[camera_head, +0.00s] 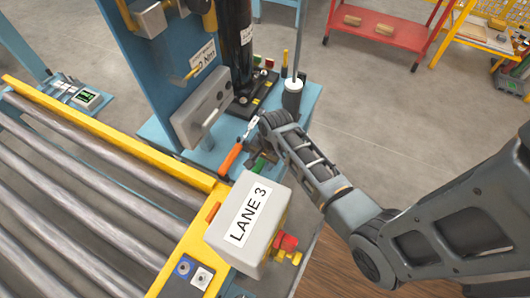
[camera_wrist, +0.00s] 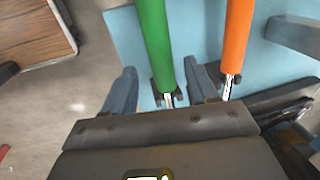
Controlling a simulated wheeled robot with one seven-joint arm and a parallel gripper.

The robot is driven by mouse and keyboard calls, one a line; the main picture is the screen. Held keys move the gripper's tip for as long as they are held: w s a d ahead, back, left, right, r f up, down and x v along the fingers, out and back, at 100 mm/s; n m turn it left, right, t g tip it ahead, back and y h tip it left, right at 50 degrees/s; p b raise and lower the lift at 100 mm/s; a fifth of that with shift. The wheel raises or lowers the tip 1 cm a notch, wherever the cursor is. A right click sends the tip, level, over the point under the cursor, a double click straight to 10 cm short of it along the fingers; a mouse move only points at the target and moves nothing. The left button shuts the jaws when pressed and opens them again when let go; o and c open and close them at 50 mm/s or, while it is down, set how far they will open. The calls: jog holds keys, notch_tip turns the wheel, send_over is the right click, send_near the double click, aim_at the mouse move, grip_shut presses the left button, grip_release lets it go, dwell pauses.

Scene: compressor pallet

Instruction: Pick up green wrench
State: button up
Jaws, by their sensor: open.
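The green wrench (camera_wrist: 153,40) shows in the wrist view as a long green handle with a short metal part at its lower end. In the head view only a bit of its green handle (camera_head: 259,164) shows, between my arm and the white box. My gripper (camera_wrist: 165,82) is open. Its two fingers stand on either side of the green tool's lower end in the wrist view, with gaps to both. Whether the tool is at fingertip depth is unclear. My own wrist hides the rest of its metal end.
An orange-handled tool (camera_wrist: 238,35) lies close beside, just right of the right finger; it also shows in the head view (camera_head: 230,159). A white LANE 3 box (camera_head: 248,222) stands nearby. A grey bracket (camera_head: 202,113), a dark bottle (camera_head: 292,97) and a roller conveyor (camera_head: 90,190) surround the blue surface.

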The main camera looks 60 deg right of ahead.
aim_at(260, 163)
jog(key=shift+w+d+f, duration=0.1)
jog(key=shift+w+f, duration=0.1)
jog(key=shift+f, duration=0.5)
jog(key=shift+w+a+f, duration=0.1)
jog(key=shift+w+f, duration=0.05)
jog(key=shift+f, duration=0.6)
jog(key=shift+w+d+f, duration=0.1)
jog(key=shift+w+f, duration=0.1)
jog(key=shift+f, duration=0.5)
jog(key=shift+c, duration=0.5)
grip_shut()
